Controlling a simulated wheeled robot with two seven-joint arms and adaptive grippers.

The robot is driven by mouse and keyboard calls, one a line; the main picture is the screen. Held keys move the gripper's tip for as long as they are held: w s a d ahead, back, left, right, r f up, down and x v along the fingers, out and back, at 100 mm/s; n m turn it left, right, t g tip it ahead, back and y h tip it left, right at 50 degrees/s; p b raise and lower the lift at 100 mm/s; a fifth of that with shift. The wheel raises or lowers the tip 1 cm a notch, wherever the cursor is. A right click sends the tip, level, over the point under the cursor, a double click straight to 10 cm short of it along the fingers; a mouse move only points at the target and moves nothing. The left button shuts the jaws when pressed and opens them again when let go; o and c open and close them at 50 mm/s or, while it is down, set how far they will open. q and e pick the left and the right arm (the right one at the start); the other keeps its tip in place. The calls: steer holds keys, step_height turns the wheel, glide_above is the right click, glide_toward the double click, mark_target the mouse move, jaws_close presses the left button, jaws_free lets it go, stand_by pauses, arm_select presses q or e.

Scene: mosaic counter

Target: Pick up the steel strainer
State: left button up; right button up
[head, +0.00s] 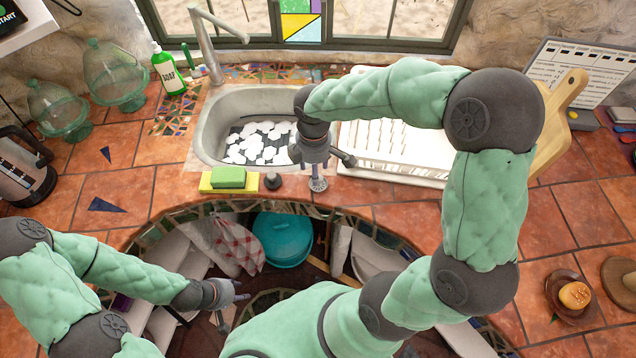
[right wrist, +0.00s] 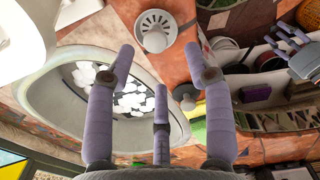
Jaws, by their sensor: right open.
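The steel strainer (right wrist: 155,22), a pale round disc with slots and a central knob, lies on the tiled counter near the sink's front edge. In the head view the strainer (head: 318,185) is partly hidden under my right gripper (head: 321,163). In the right wrist view my right gripper (right wrist: 158,62) has its fingers spread and empty, with the strainer beyond the fingertips. My left gripper (head: 234,306) is low over the curved opening at the counter's front, fingers apart and empty; it also shows in the right wrist view (right wrist: 290,45).
The sink (head: 207,125) holds white pieces. A green sponge (head: 228,177) and a dark plug (head: 272,181) sit left of the strainer. A white rack (head: 400,150) stands right of the sink. A teal pot (head: 283,240) is in the opening below.

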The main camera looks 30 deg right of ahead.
mark_target(319, 178)
steer(key=f, duration=0.1)
steer(key=f+b, duration=0.1)
steer(key=f, duration=0.1)
steer(key=d+f, duration=0.1)
steer(key=shift+s+f+b, duration=0.15)
steer(key=shift+s+b, duration=0.15)
steer(key=shift+b, duration=0.05)
steer(key=shift+f, duration=0.4)
steer(key=shift+r, duration=0.1)
jaws_close()
